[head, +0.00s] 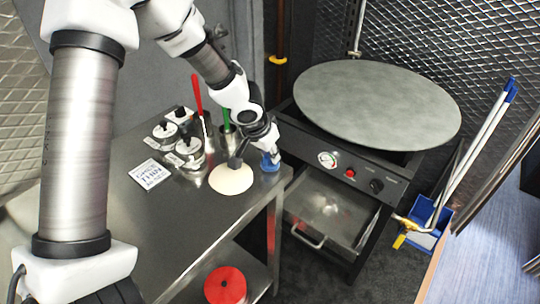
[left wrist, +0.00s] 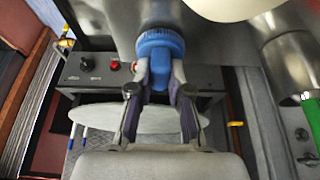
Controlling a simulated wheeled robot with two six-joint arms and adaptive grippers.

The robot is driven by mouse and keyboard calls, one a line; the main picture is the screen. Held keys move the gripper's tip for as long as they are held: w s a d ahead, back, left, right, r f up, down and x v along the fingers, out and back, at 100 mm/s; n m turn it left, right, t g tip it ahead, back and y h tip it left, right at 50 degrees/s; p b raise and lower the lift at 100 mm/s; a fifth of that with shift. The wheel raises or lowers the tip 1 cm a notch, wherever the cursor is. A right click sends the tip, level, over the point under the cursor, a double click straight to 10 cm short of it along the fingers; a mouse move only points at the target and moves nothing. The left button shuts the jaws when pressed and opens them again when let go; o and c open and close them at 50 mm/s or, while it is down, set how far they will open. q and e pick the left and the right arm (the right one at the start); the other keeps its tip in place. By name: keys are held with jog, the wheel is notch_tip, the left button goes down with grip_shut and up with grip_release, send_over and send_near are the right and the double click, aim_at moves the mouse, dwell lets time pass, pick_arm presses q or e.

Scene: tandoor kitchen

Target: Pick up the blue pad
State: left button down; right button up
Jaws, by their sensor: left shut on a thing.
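The blue pad (head: 270,161) is near the right edge of the steel table, beside a pale round disc (head: 231,179). My left gripper (head: 262,150) is over it with its fingers shut on it. In the left wrist view the blue pad (left wrist: 160,44) is round with a ridged rim, and the fingertips of the left gripper (left wrist: 160,78) close on its lower part from both sides. I cannot tell whether the pad touches the table. My right gripper is not in view.
The steel table (head: 190,225) holds several lidded jars (head: 188,148), a printed card (head: 149,173), and red-handled (head: 197,95) and green-handled tools. A large round griddle (head: 375,105) with a control panel stands to the right. A red disc (head: 225,286) lies on the lower shelf.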

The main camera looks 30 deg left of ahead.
pick_arm(q)
jog(key=shift+r, duration=0.5)
notch_tip(320, 180, up, 2)
jog(key=shift+r+p, duration=0.15)
jog(key=shift+p, duration=0.65)
jog(key=b, duration=0.1)
jog(key=s+b, duration=0.1)
jog(key=s+d+b, duration=0.1)
jog(key=shift+s+d+f, duration=0.1)
jog(key=shift+s+f, duration=0.05)
jog(key=shift+f, duration=0.1)
jog(key=s, duration=0.1)
jog(key=s+d+b, duration=0.2)
jog(key=s, duration=0.1)
jog(key=shift+d+r, duration=0.15)
jog(key=shift+r, duration=0.15)
jog(key=s+d+r, duration=0.1)
jog(key=s+d, duration=0.3)
jog(key=s, duration=0.3)
jog(key=shift+s+d+r, duration=0.15)
jog(key=shift+s+r, duration=0.05)
jog(key=shift+s, duration=0.15)
